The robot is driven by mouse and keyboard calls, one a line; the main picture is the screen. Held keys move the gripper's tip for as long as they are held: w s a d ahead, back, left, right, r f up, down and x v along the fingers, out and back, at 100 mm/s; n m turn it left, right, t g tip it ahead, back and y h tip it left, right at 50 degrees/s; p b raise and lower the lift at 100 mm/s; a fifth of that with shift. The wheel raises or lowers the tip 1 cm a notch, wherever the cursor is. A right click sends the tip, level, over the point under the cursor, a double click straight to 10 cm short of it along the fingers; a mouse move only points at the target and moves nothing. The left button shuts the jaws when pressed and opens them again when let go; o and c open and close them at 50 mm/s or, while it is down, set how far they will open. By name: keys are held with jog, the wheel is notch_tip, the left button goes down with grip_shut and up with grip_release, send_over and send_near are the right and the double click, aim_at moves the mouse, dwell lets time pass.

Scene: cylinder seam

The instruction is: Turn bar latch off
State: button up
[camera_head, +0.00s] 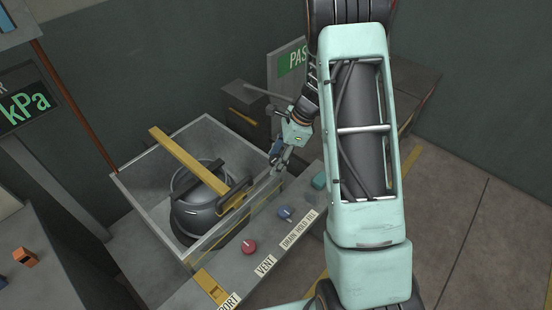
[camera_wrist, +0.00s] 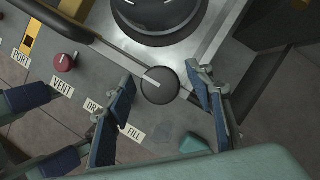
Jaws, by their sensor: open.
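A yellow bar (camera_head: 190,160) lies across the open top of a clear-walled box, over a dark round vessel (camera_head: 195,212). A dark bar handle (camera_head: 236,194) is at the bar's near end. In the wrist view a dark grip (camera_wrist: 62,24) leads along a thin rod (camera_wrist: 120,58) to a round grey disc (camera_wrist: 160,86) with a white line. I cannot tell which part is the bar latch. My gripper (camera_head: 279,162) is at the box's right edge. In the wrist view my gripper (camera_wrist: 162,77) is open, with its fingers either side of the disc, and holds nothing.
A red knob (camera_head: 249,247) and a blue knob (camera_head: 285,212) stand on the labelled front ledge. A teal piece (camera_head: 319,181) is at the ledge's right. The clear box wall (camera_head: 140,202) rises around the vessel. An orange block (camera_head: 25,257) is at far left.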

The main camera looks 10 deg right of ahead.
jog(key=c, duration=1.2)
jog(key=shift+o, duration=0.2)
jog(key=shift+n, duration=0.3)
jog(key=n+g, duration=0.1)
jog(key=n, duration=0.2)
jog(key=shift+n+g+b, duration=0.3)
jog(key=shift+g+b, duration=0.05)
jog(key=shift+g, duration=0.05)
jog(key=n, duration=0.2)
jog(key=n+g, duration=0.1)
jog(key=n, duration=0.1)
jog(key=shift+g+h+b, duration=0.3)
jog(key=shift+h+b, duration=0.05)
jog(key=shift+h, duration=0.05)
jog(key=n+g+h, duration=0.1)
jog(key=n, duration=0.4)
jog(key=shift+b, duration=0.35)
jog(key=n+g+h, duration=0.1)
jog(key=n+h, duration=0.1)
jog(key=n, duration=0.2)
jog(key=shift+n, duration=0.3)
